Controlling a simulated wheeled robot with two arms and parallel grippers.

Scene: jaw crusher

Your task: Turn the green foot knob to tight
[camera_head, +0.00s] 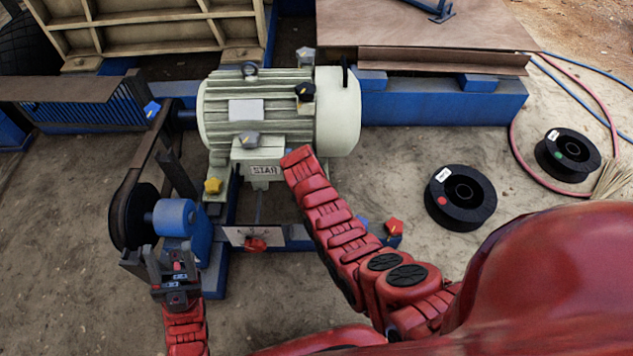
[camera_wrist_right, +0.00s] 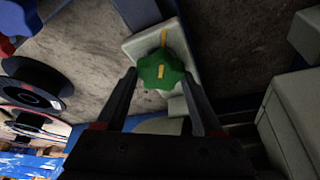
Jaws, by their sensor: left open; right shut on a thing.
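The green foot knob (camera_wrist_right: 160,76) shows in the right wrist view, between the two fingers of my right gripper (camera_wrist_right: 162,84). The fingers are closed in on its sides. The knob has a short yellow mark on its face, and a yellow line runs on the pale foot plate (camera_wrist_right: 140,44) behind it. The two marks look roughly in line. In the head view the green knob and right fingertips are hidden; my right arm ends beside the motor (camera_head: 265,105). My left gripper (camera_head: 168,262) is open and empty near the blue pulley hub (camera_head: 174,217).
A yellow knob (camera_head: 213,186), a red knob (camera_head: 257,245) and an orange-red knob (camera_head: 393,227) stand around the motor base. A belt and black pulley (camera_head: 128,218) are at left. Black spools (camera_head: 461,197) (camera_head: 567,155) and hoses lie on the ground at right.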

